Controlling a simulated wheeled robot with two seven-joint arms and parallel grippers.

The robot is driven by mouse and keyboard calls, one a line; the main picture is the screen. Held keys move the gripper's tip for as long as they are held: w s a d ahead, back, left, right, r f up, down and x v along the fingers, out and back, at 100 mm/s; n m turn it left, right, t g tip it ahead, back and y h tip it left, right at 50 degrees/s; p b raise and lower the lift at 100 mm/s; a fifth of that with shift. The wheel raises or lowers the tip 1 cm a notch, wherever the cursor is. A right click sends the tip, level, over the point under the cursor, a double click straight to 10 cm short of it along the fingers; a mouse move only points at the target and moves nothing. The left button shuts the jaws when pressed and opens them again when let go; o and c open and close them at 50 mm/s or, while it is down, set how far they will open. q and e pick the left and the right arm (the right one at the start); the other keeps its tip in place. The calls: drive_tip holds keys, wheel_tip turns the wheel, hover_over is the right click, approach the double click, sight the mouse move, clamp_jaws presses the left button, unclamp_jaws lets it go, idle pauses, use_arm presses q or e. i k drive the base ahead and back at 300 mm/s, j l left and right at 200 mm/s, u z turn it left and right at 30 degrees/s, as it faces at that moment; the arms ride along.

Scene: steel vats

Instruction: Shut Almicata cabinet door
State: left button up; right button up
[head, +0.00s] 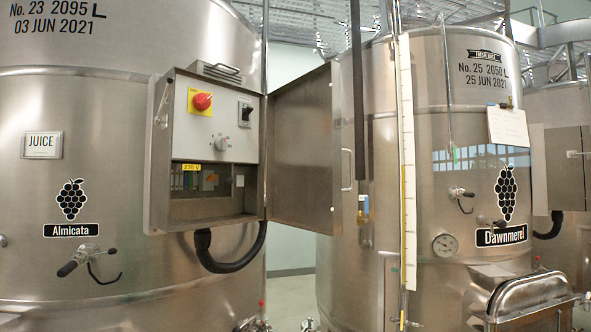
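The Almicata vat (110,180) stands at the left, with a grape sign and the name label Almicata (71,230). A steel control cabinet (160,160) is mounted on its right side. The cabinet door (300,150) is wide open, hinged on the cabinet's right edge and swung out to the right. A door handle (347,170) shows near its free right edge. Inside the cabinet are a red knob (202,101), a black switch (245,113) and a small grey dial (222,144). Neither of my grippers is in view.
The Dawnmerel vat (440,150) stands to the right, behind the open door. A tall measuring strip (407,160) and a dark vertical pipe (357,90) stand near the door's free edge. A black hose (228,265) hangs below the cabinet. A valve handle (88,262) sticks out of the Almicata vat.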

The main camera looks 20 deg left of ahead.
sight(305, 123)
drive_tip(key=i+u, duration=0.15)
drive_tip(key=u, duration=0.25)
drive_tip(key=i+l+u, duration=0.15)
drive_tip(key=u, duration=0.25)
drive_tip(key=i+l+u, duration=0.1)
drive_tip(key=u, duration=0.35)
drive_tip(key=i+l+u, duration=0.1)
drive_tip(key=u, duration=0.3)
drive_tip(key=l, duration=0.1)
